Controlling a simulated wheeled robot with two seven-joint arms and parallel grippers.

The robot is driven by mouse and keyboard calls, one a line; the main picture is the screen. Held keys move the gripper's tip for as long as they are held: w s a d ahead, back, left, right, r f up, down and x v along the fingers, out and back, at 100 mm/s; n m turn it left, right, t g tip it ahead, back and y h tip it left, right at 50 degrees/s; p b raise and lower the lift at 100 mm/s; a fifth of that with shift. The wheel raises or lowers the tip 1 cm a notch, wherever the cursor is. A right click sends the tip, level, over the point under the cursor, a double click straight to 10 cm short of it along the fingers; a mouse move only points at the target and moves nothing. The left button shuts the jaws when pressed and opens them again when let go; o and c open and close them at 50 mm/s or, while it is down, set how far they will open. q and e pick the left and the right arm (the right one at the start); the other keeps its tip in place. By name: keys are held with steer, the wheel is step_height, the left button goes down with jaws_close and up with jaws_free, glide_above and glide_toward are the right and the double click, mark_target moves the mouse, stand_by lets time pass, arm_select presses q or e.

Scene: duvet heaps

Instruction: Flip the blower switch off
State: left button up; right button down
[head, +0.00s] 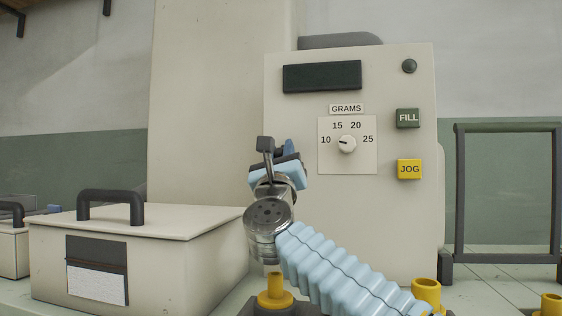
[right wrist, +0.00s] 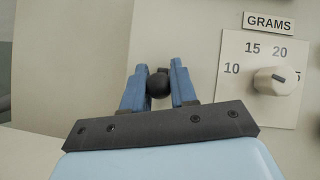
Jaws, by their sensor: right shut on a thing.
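My right gripper (head: 289,147) is in front of the left part of the pale machine panel (head: 300,230). In the right wrist view, its two blue fingers (right wrist: 159,88) are closed around a round black knob (right wrist: 159,84), one finger on each side. The knob looks like the tip of the blower switch, but no label for it shows. In the head view my gripper and wrist hide the knob. Its lever and mount are hidden, so I cannot tell which way it is tilted. My left gripper is in neither view.
Right of my gripper are the GRAMS dial (head: 347,144), the green FILL button (head: 408,118) and the yellow JOG button (head: 409,169). A lidded box (head: 140,250) with a dark handle stands at left. A dark frame (head: 460,190) stands at right.

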steer(key=c, duration=1)
jaws_free()
steer(key=b+v, duration=0.5)
steer(key=v, duration=0.8)
steer(key=shift+s+f, duration=0.25)
steer(key=shift+s, duration=0.05)
